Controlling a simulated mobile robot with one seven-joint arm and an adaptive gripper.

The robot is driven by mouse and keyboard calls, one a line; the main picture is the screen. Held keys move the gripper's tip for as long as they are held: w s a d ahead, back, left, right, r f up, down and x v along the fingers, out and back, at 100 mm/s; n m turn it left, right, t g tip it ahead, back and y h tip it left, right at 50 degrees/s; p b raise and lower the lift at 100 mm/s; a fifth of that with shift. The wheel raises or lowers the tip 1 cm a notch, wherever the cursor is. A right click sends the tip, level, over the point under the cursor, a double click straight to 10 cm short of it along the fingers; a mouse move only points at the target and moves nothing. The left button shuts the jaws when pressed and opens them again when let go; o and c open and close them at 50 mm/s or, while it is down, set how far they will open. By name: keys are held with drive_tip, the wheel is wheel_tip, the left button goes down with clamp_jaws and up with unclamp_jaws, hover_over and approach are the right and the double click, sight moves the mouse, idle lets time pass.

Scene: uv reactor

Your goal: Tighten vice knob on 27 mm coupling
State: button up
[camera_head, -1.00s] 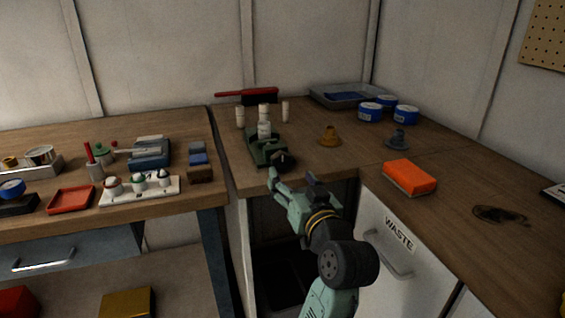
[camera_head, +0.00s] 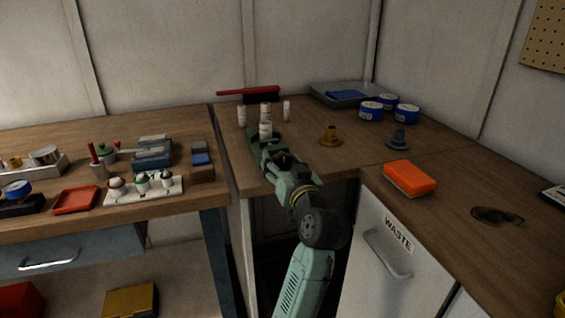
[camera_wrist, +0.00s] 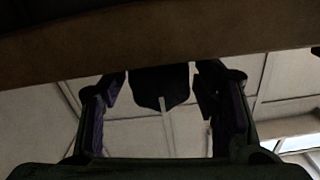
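The green vice (camera_head: 256,142) stands near the front edge of the corner bench, with a white coupling (camera_head: 265,130) upright in it. My gripper (camera_head: 277,166) is at the vice's near end and hides its dark knob in the head view. In the wrist view, my gripper (camera_wrist: 162,95) has its two fingers well apart. A dark shape (camera_wrist: 160,85), which looks like the vice knob, sits between the fingers with gaps on both sides. I cannot tell whether either finger touches it.
White fittings (camera_head: 241,115) stand by the vice, with a red-handled brush (camera_head: 262,94) behind. An amber fitting (camera_head: 331,136), a blue-grey one (camera_head: 398,139), blue tins (camera_head: 371,111) and an orange sponge (camera_head: 410,178) are to the right. The bench edge (camera_wrist: 160,40) crosses the wrist view.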

drive_tip(key=c, duration=0.9)
drive_tip(key=shift+m+p, duration=0.5)
drive_tip(key=shift+m, duration=1.1)
drive_tip(key=o, duration=1.2)
drive_tip(key=v, duration=1.2)
